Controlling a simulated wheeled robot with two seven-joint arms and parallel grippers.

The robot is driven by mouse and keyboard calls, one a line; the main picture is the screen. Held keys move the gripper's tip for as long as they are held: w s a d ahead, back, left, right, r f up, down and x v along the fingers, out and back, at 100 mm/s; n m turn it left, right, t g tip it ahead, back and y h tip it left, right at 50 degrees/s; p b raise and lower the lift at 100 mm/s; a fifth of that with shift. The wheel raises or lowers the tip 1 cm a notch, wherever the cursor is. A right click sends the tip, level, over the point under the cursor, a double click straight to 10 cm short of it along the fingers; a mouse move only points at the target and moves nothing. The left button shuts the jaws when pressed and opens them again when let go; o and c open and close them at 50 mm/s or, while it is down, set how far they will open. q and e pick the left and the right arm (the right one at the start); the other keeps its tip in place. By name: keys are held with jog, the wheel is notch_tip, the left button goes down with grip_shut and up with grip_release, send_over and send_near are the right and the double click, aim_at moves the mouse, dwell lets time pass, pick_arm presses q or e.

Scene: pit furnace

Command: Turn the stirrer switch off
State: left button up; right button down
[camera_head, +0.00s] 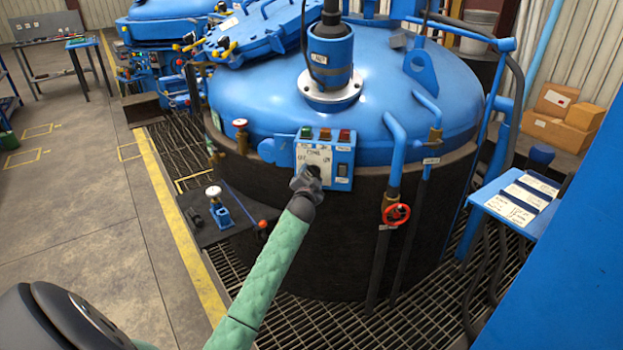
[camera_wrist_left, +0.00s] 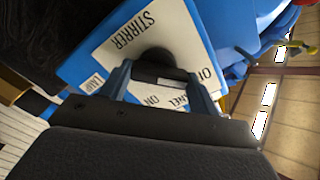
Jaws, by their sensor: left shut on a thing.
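The stirrer panel (camera_head: 342,158) is a small blue box with a white label plate on the front of the blue furnace lid. A green, an amber and a red lamp sit along its top. In the left wrist view the label plate (camera_wrist_left: 128,38) reads STIRRER, with ON and a partly hidden word beginning with O. The black stirrer switch knob (camera_wrist_left: 156,58) sits between the fingers of my left gripper (camera_wrist_left: 160,75), which is shut on it. In the head view the left gripper (camera_head: 311,174) covers the panel's lower part and hides the knob. My right gripper is not in view.
A red handwheel valve (camera_head: 397,214) and vertical blue pipes stand right of the panel. A brass valve (camera_head: 241,130) is to its left. A blue side table (camera_head: 510,203) with labelled items is at right. Grating surrounds the furnace; the floor at left (camera_head: 75,220) is clear.

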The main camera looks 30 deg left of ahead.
pick_arm(q)
jog(key=shift+f+n, duration=0.15)
jog(key=shift+n, duration=0.15)
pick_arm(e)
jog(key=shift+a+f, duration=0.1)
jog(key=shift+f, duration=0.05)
pick_arm(q)
jog(key=o, duration=1)
jog(key=shift+s, duration=0.15)
jog(key=shift+s+d, duration=0.15)
jog(key=shift+s, duration=0.1)
jog(key=b+v, duration=0.1)
jog(key=v, duration=0.6)
jog(key=shift+b, duration=0.35)
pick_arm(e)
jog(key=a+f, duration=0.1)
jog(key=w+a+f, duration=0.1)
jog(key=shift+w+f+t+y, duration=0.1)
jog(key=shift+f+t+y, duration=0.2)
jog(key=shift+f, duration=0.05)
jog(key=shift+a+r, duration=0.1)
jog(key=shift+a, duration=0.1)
